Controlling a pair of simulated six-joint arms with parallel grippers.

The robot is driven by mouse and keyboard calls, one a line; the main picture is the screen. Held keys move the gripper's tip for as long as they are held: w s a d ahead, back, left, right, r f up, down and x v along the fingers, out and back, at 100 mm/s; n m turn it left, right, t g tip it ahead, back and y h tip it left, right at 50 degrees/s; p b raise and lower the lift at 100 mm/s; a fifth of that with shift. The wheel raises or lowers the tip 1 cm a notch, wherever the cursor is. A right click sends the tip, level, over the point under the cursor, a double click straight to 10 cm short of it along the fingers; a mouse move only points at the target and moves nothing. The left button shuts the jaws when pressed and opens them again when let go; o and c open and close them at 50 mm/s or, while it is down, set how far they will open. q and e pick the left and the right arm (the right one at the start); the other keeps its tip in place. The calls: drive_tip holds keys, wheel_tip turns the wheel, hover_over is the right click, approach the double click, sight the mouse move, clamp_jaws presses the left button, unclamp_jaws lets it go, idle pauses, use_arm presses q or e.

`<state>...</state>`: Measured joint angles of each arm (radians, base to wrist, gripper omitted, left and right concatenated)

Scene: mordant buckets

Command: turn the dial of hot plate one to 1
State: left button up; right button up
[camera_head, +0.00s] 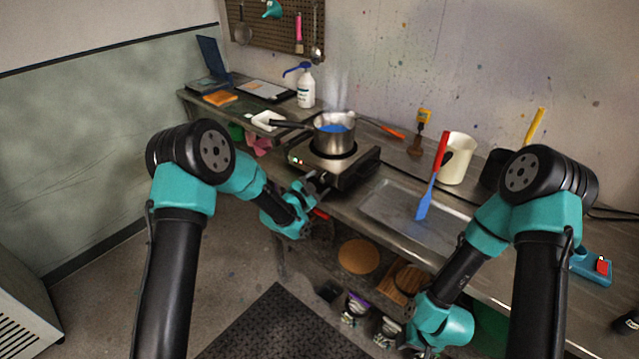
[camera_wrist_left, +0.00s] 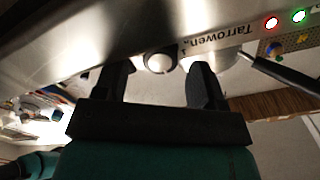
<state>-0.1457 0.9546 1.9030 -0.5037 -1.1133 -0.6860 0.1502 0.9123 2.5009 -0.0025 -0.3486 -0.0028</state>
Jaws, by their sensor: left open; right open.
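The hot plate (camera_head: 361,163) stands at the bench's front edge. A steaming steel pot (camera_head: 334,140) of blue liquid sits on it. In the left wrist view, the hot plate's steel front (camera_wrist_left: 100,30) carries upside-down "Tarrowen" lettering and a round silver dial (camera_wrist_left: 160,62). My left gripper (camera_head: 322,184) is open at this front. In the left wrist view its fingers (camera_wrist_left: 160,80) stand on either side of the dial, with gaps visible. I cannot read the dial's setting. My right gripper (camera_head: 425,345) is low in front of the bench, open, its fingertips poorly seen.
Red and green lights (camera_wrist_left: 285,18) glow on the hot plate's front. A dark pot handle (camera_head: 290,124) points left. A metal tray (camera_head: 400,204) with a blue spatula (camera_head: 424,205) lies to the right, near a cream pitcher (camera_head: 457,160). A white pump bottle (camera_head: 306,90) stands behind.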

use_arm(q)
drive_tip(key=shift+w+d, duration=0.35)
drive_tip(key=shift+w, duration=0.1)
drive_tip(key=c, duration=0.9)
drive_tip(key=shift+n, duration=0.5)
drive_tip(key=n, duration=0.9)
